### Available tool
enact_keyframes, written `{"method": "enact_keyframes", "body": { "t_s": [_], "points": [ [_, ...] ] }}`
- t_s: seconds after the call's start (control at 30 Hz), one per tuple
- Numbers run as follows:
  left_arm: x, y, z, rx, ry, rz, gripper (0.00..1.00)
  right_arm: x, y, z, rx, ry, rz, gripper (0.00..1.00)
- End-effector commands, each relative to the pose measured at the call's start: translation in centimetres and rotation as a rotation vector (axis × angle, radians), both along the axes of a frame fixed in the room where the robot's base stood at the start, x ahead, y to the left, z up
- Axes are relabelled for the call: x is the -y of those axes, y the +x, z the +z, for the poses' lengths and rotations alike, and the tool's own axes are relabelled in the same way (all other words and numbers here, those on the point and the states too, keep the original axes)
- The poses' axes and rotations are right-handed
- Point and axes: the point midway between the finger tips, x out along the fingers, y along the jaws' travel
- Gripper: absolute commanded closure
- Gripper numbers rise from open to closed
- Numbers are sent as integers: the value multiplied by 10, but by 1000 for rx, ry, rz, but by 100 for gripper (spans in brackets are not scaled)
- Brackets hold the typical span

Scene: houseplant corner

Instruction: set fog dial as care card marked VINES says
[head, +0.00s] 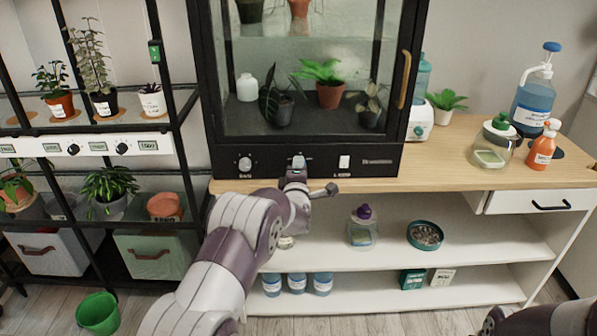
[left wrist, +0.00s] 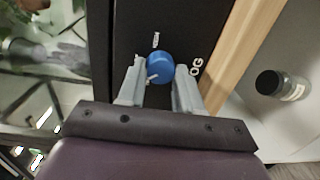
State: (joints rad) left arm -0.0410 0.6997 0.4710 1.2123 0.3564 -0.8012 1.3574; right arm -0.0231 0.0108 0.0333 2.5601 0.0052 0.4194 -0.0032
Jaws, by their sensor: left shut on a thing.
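The fog dial is a round blue knob (left wrist: 160,67) with a white pointer mark, on the black panel (head: 225,161) under the glass cabinet. In the left wrist view the pointer faces the lower left, and the letters "OG" (left wrist: 196,67) show beside the knob. My left gripper (left wrist: 158,88) is shut on the knob, one finger on each side. In the head view the left gripper (head: 297,172) is at the panel's middle and hides part of the dial. I can make out no care card reading VINES. My right gripper is out of view.
A white knob (head: 245,164) and a white switch (head: 344,162) flank the dial. The wooden top (head: 440,160) holds a blue pump bottle (head: 533,100) and an orange spray bottle (head: 542,147). A plant rack stands at the left. The counter front right of the cabinet is clear.

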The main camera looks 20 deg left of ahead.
Motion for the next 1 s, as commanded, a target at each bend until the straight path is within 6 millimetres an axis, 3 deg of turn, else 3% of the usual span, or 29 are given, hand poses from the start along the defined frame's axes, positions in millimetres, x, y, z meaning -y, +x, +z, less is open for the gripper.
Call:
{"method": "enact_keyframes", "body": {
  "t_s": [1.0],
  "points": [
    [2,0,3,-268,924,0,96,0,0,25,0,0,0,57]
  ]
}}
